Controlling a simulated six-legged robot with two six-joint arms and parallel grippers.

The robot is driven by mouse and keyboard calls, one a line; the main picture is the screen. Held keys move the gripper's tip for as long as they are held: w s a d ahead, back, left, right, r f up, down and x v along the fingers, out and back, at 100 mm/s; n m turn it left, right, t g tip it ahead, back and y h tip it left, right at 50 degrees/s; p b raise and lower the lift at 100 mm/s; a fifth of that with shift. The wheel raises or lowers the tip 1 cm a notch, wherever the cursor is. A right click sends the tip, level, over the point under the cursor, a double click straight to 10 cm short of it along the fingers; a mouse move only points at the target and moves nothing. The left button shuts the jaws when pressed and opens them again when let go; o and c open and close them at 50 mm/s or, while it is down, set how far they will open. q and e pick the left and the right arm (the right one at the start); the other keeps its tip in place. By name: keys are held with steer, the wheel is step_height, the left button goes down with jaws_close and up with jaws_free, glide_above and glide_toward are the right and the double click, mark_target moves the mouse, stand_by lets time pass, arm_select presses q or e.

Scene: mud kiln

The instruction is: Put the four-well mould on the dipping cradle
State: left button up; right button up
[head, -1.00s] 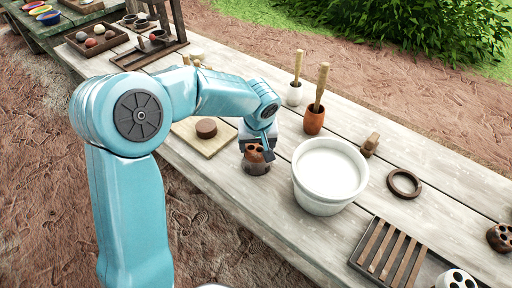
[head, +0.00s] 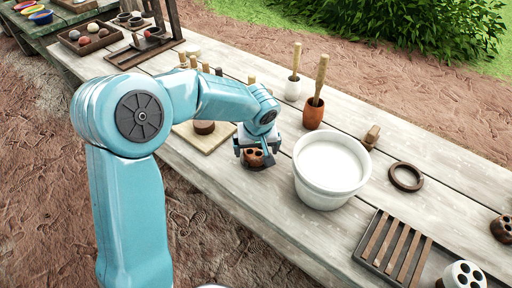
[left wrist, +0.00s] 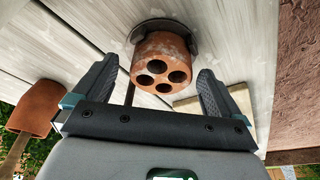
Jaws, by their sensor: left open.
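The four-well mould (head: 256,158) is a terracotta cylinder with holes in its top. It stands upright on the table under my left gripper (head: 255,148), left of the white bucket. In the left wrist view the mould (left wrist: 161,64) shows four holes and sits on a dark round base (left wrist: 188,28); I cannot tell whether this base is the dipping cradle. My left gripper (left wrist: 155,68) is open, one finger on each side of the mould, with gaps showing. My right gripper is not in view.
The white bucket (head: 331,171) of pale liquid stands close right of the mould. A slatted rack (head: 394,249), a dark ring (head: 406,177), a white holed mould (head: 463,275) and a brown one (head: 503,228) lie farther right. A board (head: 207,138) lies left.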

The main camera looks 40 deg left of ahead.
arm_select(q)
steer(key=shift+w+a+r+p, duration=0.1)
steer(key=shift+r+p, duration=0.2)
steer(key=v, duration=1.1)
steer(key=shift+r, duration=0.25)
